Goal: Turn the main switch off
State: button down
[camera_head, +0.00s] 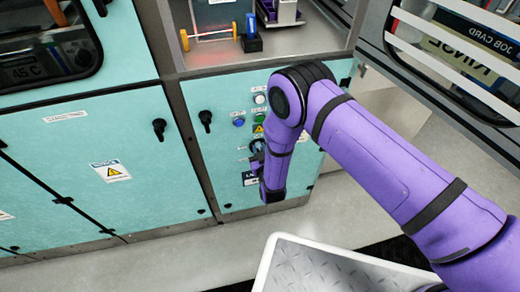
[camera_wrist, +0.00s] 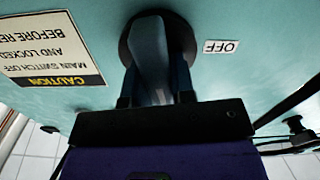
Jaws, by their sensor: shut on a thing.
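The main switch is a round dark dial (camera_wrist: 185,38) with a blue-grey handle (camera_wrist: 150,55) on the teal cabinet front. An OFF label (camera_wrist: 221,46) sits to the right of the dial in the wrist view. The handle points roughly up and down in that view, slightly tilted, and not at the label. My gripper (camera_wrist: 157,97) is shut on the handle, one finger on each side. In the head view my gripper (camera_head: 257,165) is at the cabinet front, and my arm hides most of the switch.
A yellow-and-white caution sign (camera_wrist: 48,50) is left of the switch. Several push buttons (camera_head: 238,122) sit above it. A black cabinet knob (camera_head: 205,117) is to the left. A pale tray-like surface (camera_head: 320,270) lies in front, below my arm.

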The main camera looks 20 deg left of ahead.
jog(key=n, duration=0.3)
jog(key=shift+s+a+n, duration=0.1)
jog(key=shift+a+n, duration=0.1)
jog(key=shift+n, duration=0.1)
jog(key=n, duration=0.4)
jog(key=shift+s+a+f+n, duration=0.15)
jog(key=shift+f+n, duration=0.05)
jog(key=shift+n, duration=0.1)
jog(key=n, duration=0.3)
jog(key=shift+a+f+n, duration=0.1)
jog(key=shift+f+n, duration=0.05)
jog(key=shift+n, duration=0.15)
jog(key=n, duration=0.4)
jog(key=shift+f, duration=0.2)
jog(key=c, duration=1)
grip_release()
jog(key=shift+o, duration=0.2)
jog(key=v, duration=1.1)
